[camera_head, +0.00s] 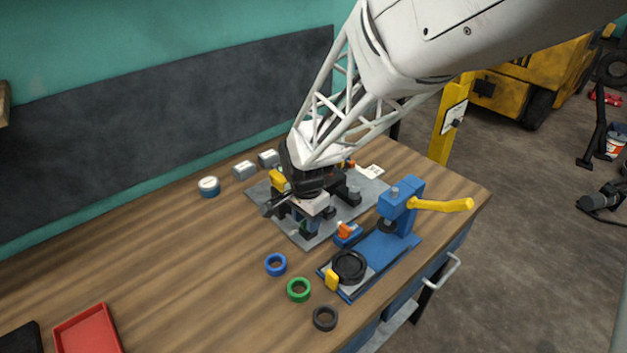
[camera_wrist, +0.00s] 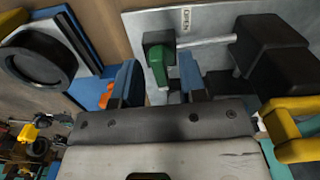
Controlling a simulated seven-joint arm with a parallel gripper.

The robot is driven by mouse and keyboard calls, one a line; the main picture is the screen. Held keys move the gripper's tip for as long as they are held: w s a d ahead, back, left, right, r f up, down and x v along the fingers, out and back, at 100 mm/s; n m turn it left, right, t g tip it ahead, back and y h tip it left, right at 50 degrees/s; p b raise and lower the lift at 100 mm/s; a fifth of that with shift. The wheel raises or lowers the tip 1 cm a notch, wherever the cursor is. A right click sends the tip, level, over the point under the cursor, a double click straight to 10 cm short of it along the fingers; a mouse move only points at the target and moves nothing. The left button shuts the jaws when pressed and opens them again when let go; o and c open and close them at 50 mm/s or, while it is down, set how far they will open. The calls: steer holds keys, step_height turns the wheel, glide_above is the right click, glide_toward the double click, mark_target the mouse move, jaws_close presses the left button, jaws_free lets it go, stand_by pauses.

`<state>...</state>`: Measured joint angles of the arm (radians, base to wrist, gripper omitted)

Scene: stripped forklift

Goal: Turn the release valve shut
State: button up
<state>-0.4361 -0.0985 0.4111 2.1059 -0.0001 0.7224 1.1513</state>
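The release valve appears to be the green lever (camera_wrist: 158,66) on a black block (camera_wrist: 155,39) in the wrist view. A grey pipe runs right from the block, with a small lettered label beside it. My gripper (camera_wrist: 155,84) is open, its two blue-padded fingers apart. The lever shows between the fingertips, and I cannot tell whether they touch it. In the head view my gripper (camera_head: 309,219) is low over the front part of the grey plate (camera_head: 282,226) and hides most of the valve.
A blue press (camera_head: 398,228) with a yellow handle stands right of my gripper. A small blue block with an orange top (camera_head: 346,232) lies between them. Blue (camera_head: 276,264), green (camera_head: 298,290) and black (camera_head: 325,318) rings lie in front. The bench to the left is mostly clear.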

steer(key=shift+r, duration=3.9)
steer(key=shift+s+d+r, duration=0.1)
steer(key=shift+d+r, duration=0.05)
steer(key=shift+d, duration=0.05)
steer(key=s+d+r+n+t, duration=0.1)
steer(key=s+d+r+n, duration=0.1)
steer(key=s+d+r, duration=0.4)
steer(key=s+d+r+n, duration=0.2)
steer(key=s+d, duration=0.1)
steer(key=d, duration=0.6)
steer(key=s+d+r+n+t, duration=0.1)
steer(key=s+d+n, duration=0.3)
steer(key=s+d, duration=0.5)
steer(key=s+r, duration=0.1)
steer(key=s, duration=0.2)
steer(key=shift+s+r+t, duration=0.2)
steer(key=shift+s+t, duration=0.1)
steer(key=shift+s, duration=0.05)
